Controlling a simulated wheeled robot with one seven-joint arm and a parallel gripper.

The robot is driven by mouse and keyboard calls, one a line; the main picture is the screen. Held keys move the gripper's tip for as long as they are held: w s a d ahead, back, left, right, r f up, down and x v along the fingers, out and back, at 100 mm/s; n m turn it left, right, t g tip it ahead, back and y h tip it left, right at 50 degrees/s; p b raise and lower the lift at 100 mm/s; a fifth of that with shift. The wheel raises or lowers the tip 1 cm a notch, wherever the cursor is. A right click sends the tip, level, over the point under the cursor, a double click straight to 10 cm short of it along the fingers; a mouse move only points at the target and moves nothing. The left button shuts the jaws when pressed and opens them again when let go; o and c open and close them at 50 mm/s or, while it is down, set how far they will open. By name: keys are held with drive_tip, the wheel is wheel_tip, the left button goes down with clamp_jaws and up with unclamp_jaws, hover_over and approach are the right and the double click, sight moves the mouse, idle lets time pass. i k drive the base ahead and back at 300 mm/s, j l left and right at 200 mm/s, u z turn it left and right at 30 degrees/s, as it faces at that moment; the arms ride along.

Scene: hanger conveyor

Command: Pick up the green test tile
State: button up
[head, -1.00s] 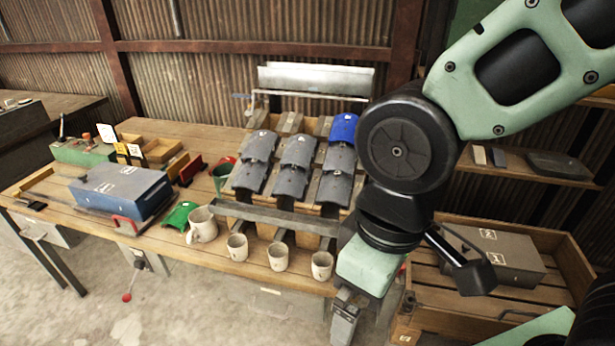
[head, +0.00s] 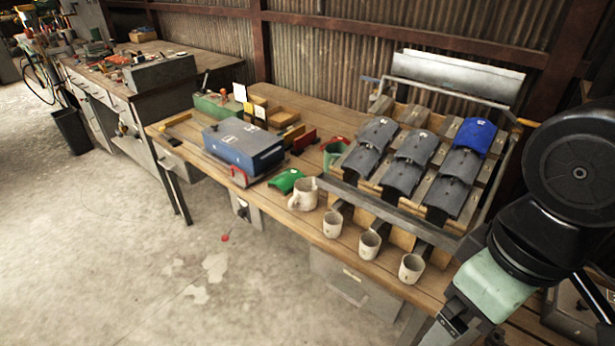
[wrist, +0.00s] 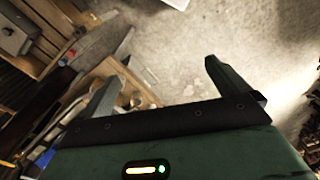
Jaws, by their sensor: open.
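The green test tile (head: 286,181) is a small curved tile lying on the wooden workbench (head: 318,240) near its front edge. It sits left of a beige jug (head: 304,194) and in front of the blue-and-grey box (head: 243,146). My gripper (head: 462,335) is at the lower right of the head view, well right of the tile and apart from it. In the wrist view my gripper (wrist: 158,78) has its two fingers spread wide with nothing between them. I cannot make out the green tile in the wrist view.
Several beige cups (head: 369,244) line the bench's front edge. Open concrete floor (head: 130,240) lies in front of the bench.

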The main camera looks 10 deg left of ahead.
sight(286, 181)
drive_tip(key=i+j, duration=0.2)
drive_tip(key=j, duration=0.15)
drive_tip(key=i+j+z, duration=0.1)
drive_tip(key=j, duration=0.25)
drive_tip(key=i+j, duration=0.25)
drive_tip(key=i+j+z, duration=0.1)
drive_tip(key=j, duration=0.35)
drive_tip(key=i+j, duration=0.2)
drive_tip(key=j, duration=0.2)
drive_tip(key=i+j+z, duration=0.1)
drive_tip(key=j, duration=0.25)
drive_tip(key=i+j, duration=0.25)
drive_tip(key=j, duration=0.15)
drive_tip(key=i+j+z, duration=0.1)
drive_tip(key=j, duration=0.3)
